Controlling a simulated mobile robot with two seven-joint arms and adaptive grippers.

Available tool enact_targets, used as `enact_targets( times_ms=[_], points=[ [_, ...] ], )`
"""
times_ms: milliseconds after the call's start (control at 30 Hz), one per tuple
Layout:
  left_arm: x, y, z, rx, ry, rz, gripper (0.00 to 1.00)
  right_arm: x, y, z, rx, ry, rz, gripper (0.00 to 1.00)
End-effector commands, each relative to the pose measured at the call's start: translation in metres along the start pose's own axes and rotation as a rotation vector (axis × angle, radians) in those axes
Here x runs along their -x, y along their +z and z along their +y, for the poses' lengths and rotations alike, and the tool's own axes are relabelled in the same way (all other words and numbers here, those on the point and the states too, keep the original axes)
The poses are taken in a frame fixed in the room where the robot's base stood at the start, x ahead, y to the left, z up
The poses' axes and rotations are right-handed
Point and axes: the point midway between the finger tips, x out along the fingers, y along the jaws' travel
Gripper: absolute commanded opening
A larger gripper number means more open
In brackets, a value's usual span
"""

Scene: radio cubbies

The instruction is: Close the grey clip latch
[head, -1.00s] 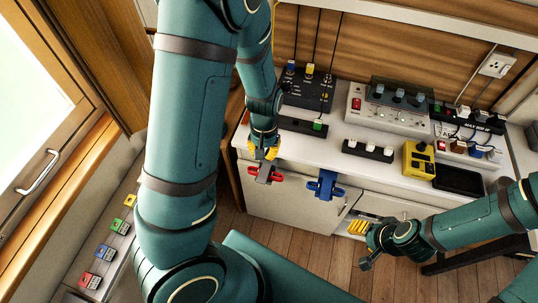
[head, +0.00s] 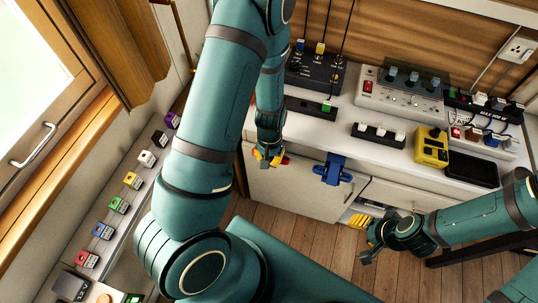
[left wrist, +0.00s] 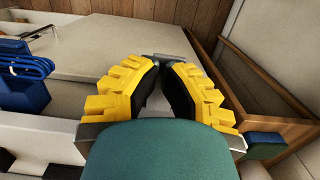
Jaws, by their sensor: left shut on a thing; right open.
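My left gripper (head: 268,157) is shut at the red-and-grey clip on the counter's front edge. Red bits of the clip (head: 285,160) show beside the yellow fingers; the fingers hide most of it. In the left wrist view, the yellow fingers (left wrist: 164,64) close toward each other, with a grey piece (left wrist: 158,103) showing between them, apparently the grey latch. Whether the latch is open or closed cannot be told. My right gripper (head: 368,238) is open and empty, low in front of the cabinet at right.
A blue clip (head: 333,168) sits on the same edge to the right, and at left in the left wrist view (left wrist: 22,85). Switch boxes (head: 402,92), a yellow device (head: 431,147) and a black tray (head: 471,169) crowd the counter. Coloured blocks (head: 118,204) line the left ledge.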

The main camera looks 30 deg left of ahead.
Motion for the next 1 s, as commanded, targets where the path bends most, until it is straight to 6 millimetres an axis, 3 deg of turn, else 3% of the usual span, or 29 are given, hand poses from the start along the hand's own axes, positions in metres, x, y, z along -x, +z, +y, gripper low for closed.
enact_targets(
  times_ms=[233, 433, 1000],
  points=[
    [-0.001, 0.000, 0.000, 0.000, 0.000, 0.000, 0.00, -0.001, 0.000, 0.000, 0.000, 0.000, 0.000, 0.52],
    [-0.016, 0.001, 0.000, 0.000, 0.000, -0.002, 0.00, -0.009, 0.002, 0.003, 0.002, 0.000, -0.005, 0.52],
    [-0.006, 0.004, 0.000, -0.001, -0.001, -0.009, 0.00, 0.000, 0.002, 0.000, 0.002, 0.000, -0.004, 0.52]
  ],
)
